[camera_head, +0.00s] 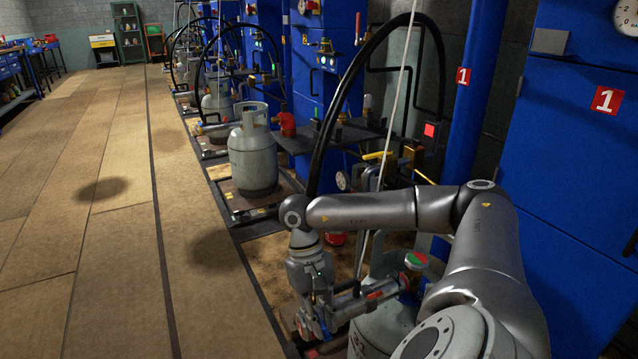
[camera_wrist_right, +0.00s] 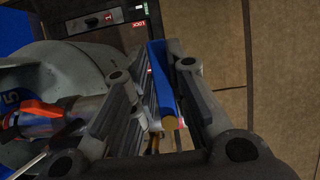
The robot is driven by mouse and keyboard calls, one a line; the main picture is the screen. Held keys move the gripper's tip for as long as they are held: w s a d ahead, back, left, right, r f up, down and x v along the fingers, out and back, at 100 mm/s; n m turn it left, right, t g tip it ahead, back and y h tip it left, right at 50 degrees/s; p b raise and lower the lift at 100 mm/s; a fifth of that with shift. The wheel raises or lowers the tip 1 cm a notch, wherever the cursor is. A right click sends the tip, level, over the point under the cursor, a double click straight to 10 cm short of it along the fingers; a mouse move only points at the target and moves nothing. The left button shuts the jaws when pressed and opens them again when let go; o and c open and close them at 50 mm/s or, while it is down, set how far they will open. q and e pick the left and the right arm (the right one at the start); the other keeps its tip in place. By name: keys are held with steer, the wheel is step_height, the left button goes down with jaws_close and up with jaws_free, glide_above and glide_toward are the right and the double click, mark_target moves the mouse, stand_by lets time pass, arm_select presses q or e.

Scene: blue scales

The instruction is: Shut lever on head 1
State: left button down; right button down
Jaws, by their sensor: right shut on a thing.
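The lever of head 1 is a blue bar (camera_wrist_right: 160,80) with a brass-coloured end, seen between the fingers of my right gripper (camera_wrist_right: 152,75) in the wrist view. The gripper is shut on it. In the head view my right gripper (camera_head: 314,326) is low, at the left end of the metal filling head (camera_head: 362,300), which has a red mark. A bit of blue shows there, but the fingers hide most of the lever. The filling head also shows in the wrist view (camera_wrist_right: 45,116), beside the grey gas cylinder (camera_wrist_right: 60,68). My left gripper is not in view.
Red "1" plates (camera_head: 607,99) mark the blue station at the right. A thin pale rod (camera_head: 399,100) runs down near my right arm. Another grey cylinder (camera_head: 252,158) stands on the neighbouring scale. The wooden floor (camera_head: 110,230) at the left is clear.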

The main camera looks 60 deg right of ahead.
steer(key=shift+d, duration=0.1)
steer(key=c, duration=1.4)
jaws_free()
steer(key=v, duration=1.2)
